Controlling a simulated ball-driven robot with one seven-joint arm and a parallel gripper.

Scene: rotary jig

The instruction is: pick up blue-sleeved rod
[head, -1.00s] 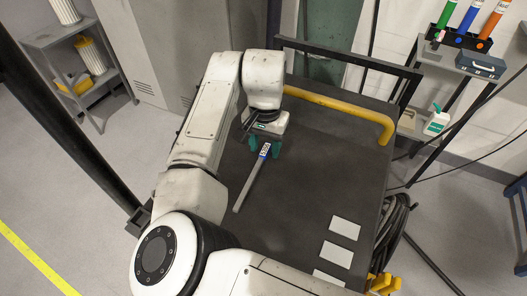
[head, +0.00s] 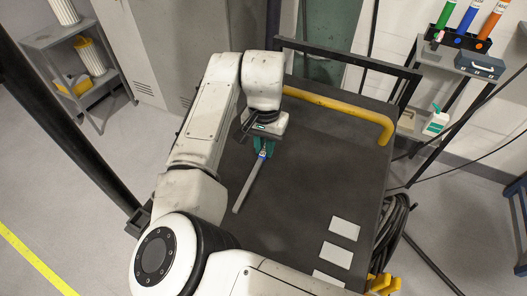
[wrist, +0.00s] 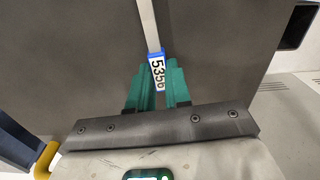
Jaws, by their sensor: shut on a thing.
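The blue-sleeved rod is a grey bar (head: 247,187) with a blue sleeve and a white number label at one end. It lies on the dark table top, or just over it; I cannot tell which. My gripper (head: 264,151) has green fingers, shut on the sleeved end of the rod. In the wrist view the fingers (wrist: 163,80) stand on either side of the sleeve. The fingers partly hide the sleeve in the head view.
A yellow handrail (head: 345,105) runs along the table's far edge. White cards (head: 344,229) lie at the near right. The table top (head: 315,165) right of the rod is clear. A rack with green, blue and orange tubes (head: 468,22) stands at the back right.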

